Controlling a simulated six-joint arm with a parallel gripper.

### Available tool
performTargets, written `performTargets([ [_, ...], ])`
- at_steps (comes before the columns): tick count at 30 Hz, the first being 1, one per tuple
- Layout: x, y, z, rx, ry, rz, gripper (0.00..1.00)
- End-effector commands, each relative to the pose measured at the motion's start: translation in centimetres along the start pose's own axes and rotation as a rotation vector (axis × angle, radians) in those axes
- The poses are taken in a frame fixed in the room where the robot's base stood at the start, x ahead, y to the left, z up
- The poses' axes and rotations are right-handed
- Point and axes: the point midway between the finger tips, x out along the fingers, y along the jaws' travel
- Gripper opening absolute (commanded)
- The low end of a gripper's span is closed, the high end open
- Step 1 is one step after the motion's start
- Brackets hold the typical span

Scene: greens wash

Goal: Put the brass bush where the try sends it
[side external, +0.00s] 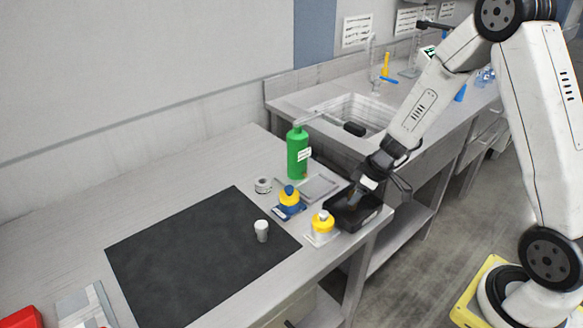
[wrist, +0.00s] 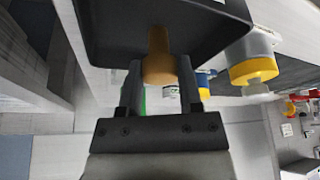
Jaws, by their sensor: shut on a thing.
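The brass bush (wrist: 160,58) is a small brown-gold cylinder between the two fingers of my gripper (wrist: 160,84) in the wrist view. My gripper is shut on it. In the side view my gripper (side external: 359,190) points down over the black tray (side external: 372,220) at the table's right end. The tray also shows behind the bush in the wrist view (wrist: 215,38). The bush is low over or inside the tray; I cannot tell whether it touches the floor. In the side view the bush is small and partly hidden by the fingers.
A yellow-topped white item (side external: 322,226) and a yellow-and-blue item (side external: 289,198) stand left of the tray. A grey flat tray (side external: 319,187), green bottle (side external: 298,155) and small roll (side external: 263,185) are behind.

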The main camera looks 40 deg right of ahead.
Motion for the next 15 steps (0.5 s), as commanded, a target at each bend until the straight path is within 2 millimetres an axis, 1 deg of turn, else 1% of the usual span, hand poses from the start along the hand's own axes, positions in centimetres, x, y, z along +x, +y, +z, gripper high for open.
performTargets([
  [4,0.52,0.04,0.23,0.001,-0.001,0.002,0.00],
  [15,0.70,0.02,0.31,0.000,-0.001,0.001,0.00],
])
